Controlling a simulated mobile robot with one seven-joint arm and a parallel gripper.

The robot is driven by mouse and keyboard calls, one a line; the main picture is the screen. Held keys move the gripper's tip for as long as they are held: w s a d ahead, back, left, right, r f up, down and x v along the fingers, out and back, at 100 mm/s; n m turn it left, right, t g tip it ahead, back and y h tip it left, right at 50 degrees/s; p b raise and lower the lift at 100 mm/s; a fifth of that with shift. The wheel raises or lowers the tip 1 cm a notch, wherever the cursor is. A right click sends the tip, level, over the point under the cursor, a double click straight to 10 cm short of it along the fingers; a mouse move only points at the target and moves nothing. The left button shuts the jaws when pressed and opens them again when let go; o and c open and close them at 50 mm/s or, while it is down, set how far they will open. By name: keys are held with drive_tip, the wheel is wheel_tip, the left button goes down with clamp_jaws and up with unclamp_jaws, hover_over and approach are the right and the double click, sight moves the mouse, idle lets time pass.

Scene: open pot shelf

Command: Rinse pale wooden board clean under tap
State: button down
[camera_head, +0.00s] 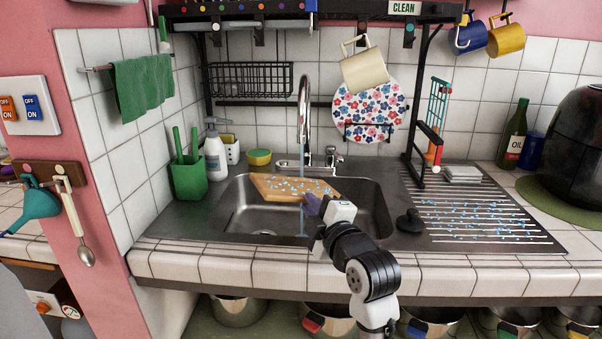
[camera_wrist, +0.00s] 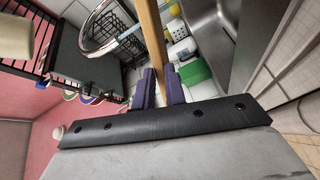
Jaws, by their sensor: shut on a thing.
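The pale wooden board (camera_head: 285,187) is held in the sink (camera_head: 352,212), under the tap (camera_head: 304,110). Blue droplets dot its upper face. A thin stream of water falls from the tap in front of the board. My gripper (camera_head: 314,206) is shut on the board's right end. In the wrist view the board (camera_wrist: 152,38) shows edge-on between my two purple fingers (camera_wrist: 160,90). The tap's chrome neck (camera_wrist: 128,38) curves close to the board there. The board's underside is hidden.
A ribbed drainboard (camera_head: 475,215) with blue drops lies right of the sink, with a black plug (camera_head: 410,221) at its near edge. A green holder (camera_head: 188,178), white bottle (camera_head: 215,155) and sponge (camera_head: 260,157) stand behind left. A rack with a hanging cream mug (camera_head: 364,70) is above.

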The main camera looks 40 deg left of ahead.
drive_tip(key=s+d+r+p, duration=0.1)
drive_tip(key=s+r+p, duration=0.1)
drive_tip(key=s+r, duration=0.2)
drive_tip(key=shift+s, duration=0.45)
drive_tip(key=shift+d, duration=0.1)
idle(0.6)
